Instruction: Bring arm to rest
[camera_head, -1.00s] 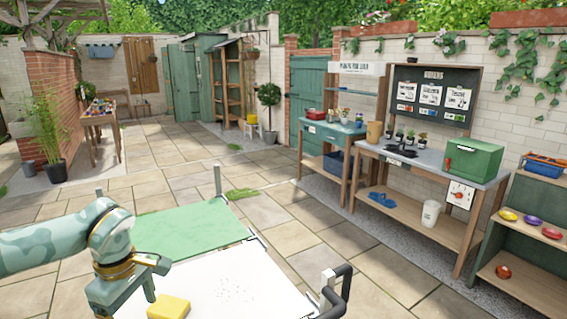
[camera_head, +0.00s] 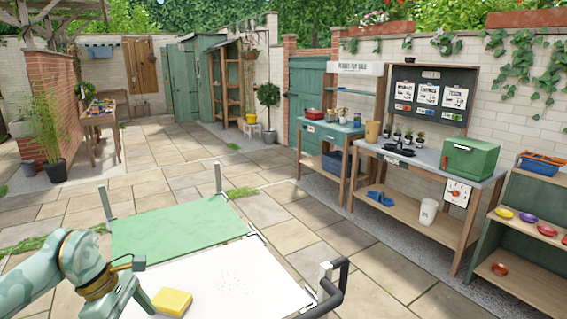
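My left arm comes in from the lower left, and its gripper (camera_head: 140,300) is low at the near left of the white work surface (camera_head: 262,262). A finger points down close to the left side of a yellow sponge-like block (camera_head: 172,301). Whether the finger touches the block, and whether the gripper is open or shut, I cannot tell. The block lies flat on the white surface. Small dark specks (camera_head: 232,283) are scattered to its right. My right gripper is not in view.
A green panel (camera_head: 178,228) adjoins the white surface, with metal corner posts (camera_head: 218,178) and a black handle (camera_head: 335,292) at the right. Benches with a green box (camera_head: 470,158) and pots stand farther right. Paving around is mostly clear.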

